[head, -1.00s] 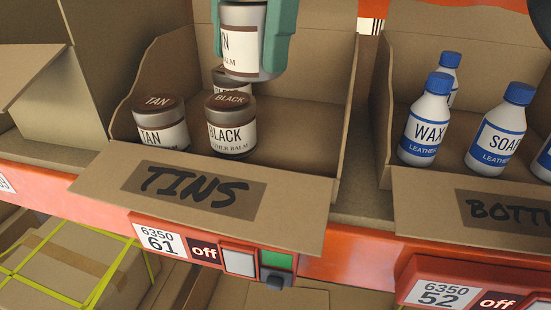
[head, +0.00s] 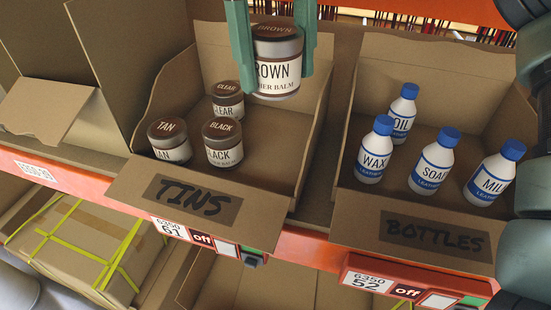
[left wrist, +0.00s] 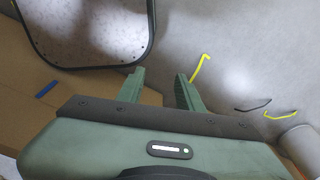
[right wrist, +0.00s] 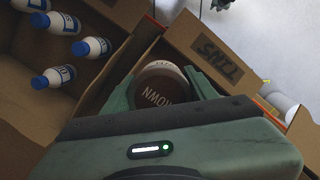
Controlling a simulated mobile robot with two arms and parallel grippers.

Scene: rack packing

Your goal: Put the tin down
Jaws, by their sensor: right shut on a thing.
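The tin's lid also shows between the fingers in the right wrist view (right wrist: 160,92). In the box stand the TAN tin (head: 169,141), the BLACK tin (head: 222,143) and, behind them, the CLEAR tin (head: 228,101). My left gripper (left wrist: 158,76) is open and empty in the left wrist view, away from the tins.
The BOTTLES box (head: 350,215) with several white, blue-capped bottles stands to the right. An open cardboard box (head: 60,100) is at the left. Free floor lies in the TINS box right of the BLACK tin. The orange shelf edge (head: 300,250) runs in front.

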